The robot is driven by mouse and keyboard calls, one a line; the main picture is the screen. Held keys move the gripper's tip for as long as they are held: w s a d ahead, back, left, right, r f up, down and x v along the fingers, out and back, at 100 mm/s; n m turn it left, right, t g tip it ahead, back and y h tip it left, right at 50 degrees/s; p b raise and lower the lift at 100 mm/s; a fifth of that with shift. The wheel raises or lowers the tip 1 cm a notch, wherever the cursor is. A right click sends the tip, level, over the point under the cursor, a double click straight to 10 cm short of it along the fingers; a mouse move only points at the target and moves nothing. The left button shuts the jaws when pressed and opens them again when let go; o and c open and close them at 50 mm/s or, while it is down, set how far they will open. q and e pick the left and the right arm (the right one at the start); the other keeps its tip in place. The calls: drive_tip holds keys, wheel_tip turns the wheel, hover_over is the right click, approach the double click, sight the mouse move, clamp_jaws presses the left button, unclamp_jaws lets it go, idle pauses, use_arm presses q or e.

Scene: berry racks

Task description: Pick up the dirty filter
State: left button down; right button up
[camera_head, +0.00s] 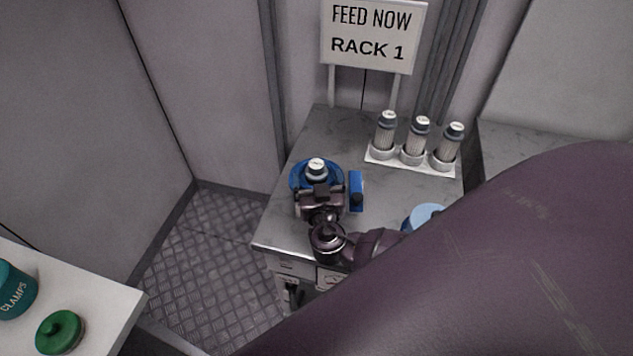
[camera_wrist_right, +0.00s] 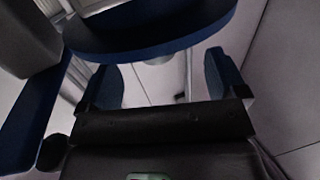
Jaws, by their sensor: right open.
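A filter with a white-topped grey cap (camera_head: 316,165) stands in a round blue holder (camera_head: 296,178) on the grey counter. Whether this filter is dirty cannot be told, as its body is mostly hidden. My right gripper (camera_head: 319,188) is directly in front of the holder, covering its near side. In the right wrist view, the two blue fingertips of the gripper (camera_wrist_right: 163,82) are apart with nothing between them, and the blue rim of the holder (camera_wrist_right: 150,38) is just beyond. Contact cannot be told. My left gripper is out of view.
Several similar filters (camera_head: 420,128) stand in a white rack (camera_head: 383,162) at the back, below the sign "FEED NOW RACK 1" (camera_head: 368,32). A blue block with a dark knob (camera_head: 356,187) is close right of my gripper. A light-blue round object (camera_head: 425,214) is partly hidden by my arm.

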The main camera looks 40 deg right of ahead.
sight(318, 173)
drive_tip(key=shift+p+x, duration=0.55)
drive_tip(key=shift+x, duration=1.4)
drive_tip(key=shift+s+d+f, duration=0.1)
drive_tip(key=shift+s+d, duration=0.05)
drive_tip(key=c, duration=1.3)
